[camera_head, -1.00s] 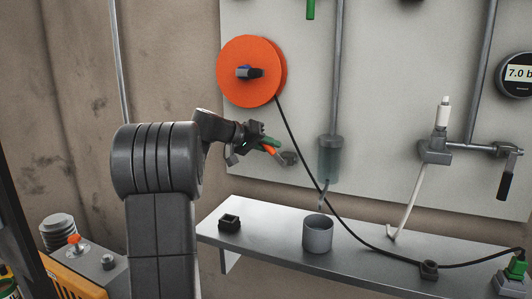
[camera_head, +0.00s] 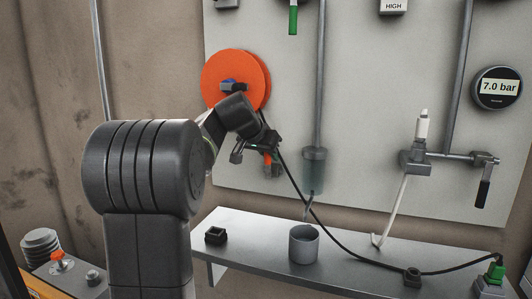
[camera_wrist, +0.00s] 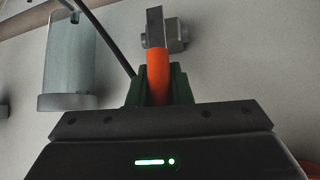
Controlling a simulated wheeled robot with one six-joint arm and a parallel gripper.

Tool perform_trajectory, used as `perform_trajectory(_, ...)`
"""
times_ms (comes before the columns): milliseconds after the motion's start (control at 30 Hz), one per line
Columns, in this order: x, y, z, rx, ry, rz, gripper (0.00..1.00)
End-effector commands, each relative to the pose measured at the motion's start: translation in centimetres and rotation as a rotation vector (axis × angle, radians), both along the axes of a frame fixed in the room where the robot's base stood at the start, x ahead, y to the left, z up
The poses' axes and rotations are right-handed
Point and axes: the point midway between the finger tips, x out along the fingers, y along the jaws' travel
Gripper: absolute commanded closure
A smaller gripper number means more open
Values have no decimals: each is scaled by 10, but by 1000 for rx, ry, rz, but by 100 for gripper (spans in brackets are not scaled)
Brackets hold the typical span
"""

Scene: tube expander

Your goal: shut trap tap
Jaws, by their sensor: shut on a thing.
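The tap beside the trap has a lever with an orange grip (camera_head: 267,158) and a grey body (camera_head: 273,171) on the wall panel. In the wrist view the orange grip (camera_wrist: 160,72) stands between my gripper's green fingers (camera_wrist: 160,90), with a flat steel strip beyond it and the grey tap body (camera_wrist: 178,38) behind. My gripper (camera_head: 267,150) is shut on this grip; in the head view it partly hides the lever, which stands nearly upright above the body. The clear trap (camera_head: 314,168) hangs just right of it and shows in the wrist view (camera_wrist: 70,60).
A grey cup (camera_head: 303,245) stands on the shelf (camera_head: 255,243) under the trap's spout. A black cable runs from the orange reel (camera_head: 228,72) past my gripper to the shelf. A black-handled valve (camera_head: 484,186) and a 7.0 bar gauge (camera_head: 498,88) are at right.

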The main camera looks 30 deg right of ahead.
Motion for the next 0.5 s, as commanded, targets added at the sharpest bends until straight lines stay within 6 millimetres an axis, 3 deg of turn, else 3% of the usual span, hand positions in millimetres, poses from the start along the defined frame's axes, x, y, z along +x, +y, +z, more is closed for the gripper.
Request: perform_trajectory(500, -3, -2, -2, 31, -31, -1, 100)
